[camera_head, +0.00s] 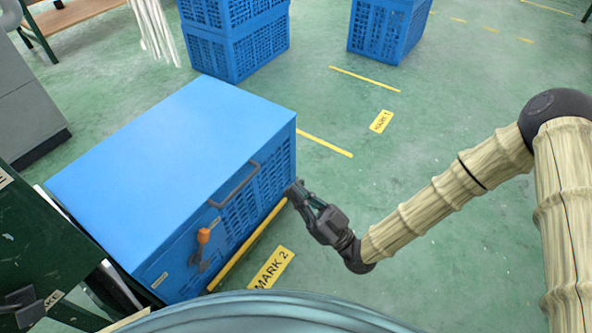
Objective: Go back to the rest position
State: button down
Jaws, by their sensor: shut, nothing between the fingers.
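My gripper (300,192) is in the middle of the view, at the end of my arm, which is in a beige sleeve and reaches in from the right. The fingers are shut with nothing between them. Their tips point up and left, close to the right side of a large blue cabinet (175,140) in the picture. I cannot tell whether they touch it. The cabinet has a dark handle (234,185) and an orange-tipped lever (203,237) on its front.
Blue crates (235,40) are stacked at the back, and another blue crate stack (388,28) stands further right. A yellow MARK 2 label (271,268) lies on the green floor. A grey cabinet (28,110) is at the left edge. The floor right of the blue cabinet is clear.

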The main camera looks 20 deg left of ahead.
jog(key=shift+d+f, duration=0.1)
jog(key=shift+f, duration=0.05)
jog(key=s+d+f+m+t+h, duration=0.1)
jog(key=d+f+m+h, duration=0.3)
jog(key=d+f+h, duration=0.6)
jog(key=s+d+f+m+h, duration=0.1)
jog(key=d+f+m+h, duration=0.4)
jog(key=f, duration=0.9)
jog(key=s+d+f+m+g+h, duration=0.25)
jog(key=s+d, duration=0.25)
jog(key=d, duration=0.4)
jog(key=s+d+f+m+g+h, duration=0.1)
jog(key=s+d+m+h, duration=0.25)
jog(key=s+d, duration=0.4)
jog(key=s+d+f+m+g+h, duration=0.1)
jog(key=s+d+m+g+h, duration=0.15)
jog(key=d, duration=0.85)
notch_tip(320, 180, up, 37)
jog(key=n+p, duration=0.1)
jog(key=p, duration=3.6)
jog(key=shift+s+a+t+p, duration=0.25)
jog(key=shift+a+t+p, duration=0.05)
jog(key=shift+a+t, duration=0.1)
jog(key=shift+a, duration=0.1)
